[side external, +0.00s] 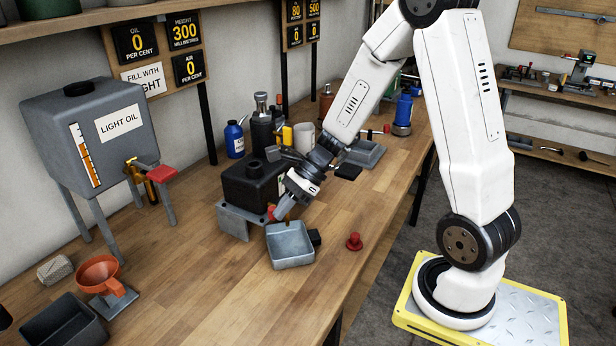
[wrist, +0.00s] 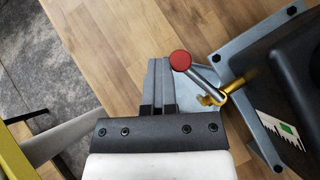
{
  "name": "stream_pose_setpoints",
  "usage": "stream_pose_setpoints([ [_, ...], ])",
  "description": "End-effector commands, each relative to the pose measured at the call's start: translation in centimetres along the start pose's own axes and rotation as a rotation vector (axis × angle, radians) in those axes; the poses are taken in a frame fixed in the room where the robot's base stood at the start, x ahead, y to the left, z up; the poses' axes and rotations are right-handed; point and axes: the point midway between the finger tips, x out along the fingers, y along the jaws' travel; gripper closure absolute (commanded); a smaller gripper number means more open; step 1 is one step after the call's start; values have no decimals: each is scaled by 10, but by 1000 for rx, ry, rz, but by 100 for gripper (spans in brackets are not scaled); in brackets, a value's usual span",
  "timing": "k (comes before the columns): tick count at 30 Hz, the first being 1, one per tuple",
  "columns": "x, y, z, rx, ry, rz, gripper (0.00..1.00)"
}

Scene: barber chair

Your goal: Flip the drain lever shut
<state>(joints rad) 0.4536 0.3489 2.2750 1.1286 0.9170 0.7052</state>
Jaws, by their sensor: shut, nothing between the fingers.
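The drain lever is a grey rod with a red round knob (wrist: 181,60), fixed to a brass valve (wrist: 213,98) on the black tank (wrist: 289,75). In the side view the red knob (side external: 271,212) is partly visible at the front of the black tank (side external: 243,186). My gripper (wrist: 160,65) is shut and empty. Its fingertips are just left of the knob in the wrist view; I cannot tell whether they touch it. In the side view my gripper (side external: 281,211) points down beside the tank, above the grey tray (side external: 291,258).
The tank sits on a grey stand (side external: 232,222). A red plug (side external: 354,242) stands on the bench right of the tray. A light oil tank (side external: 91,125) with a red-handled valve (side external: 162,173) is at left. Bottles and cups crowd behind.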

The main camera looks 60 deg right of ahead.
Motion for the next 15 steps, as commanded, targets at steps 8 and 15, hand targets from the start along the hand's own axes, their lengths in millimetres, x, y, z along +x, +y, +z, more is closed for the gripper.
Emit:
stream_pose_setpoints([
  [8, -15, 9, -11, 2, 7, -30, 100],
  [15, -31, 33, -15, -4, 1, -10, 100],
])
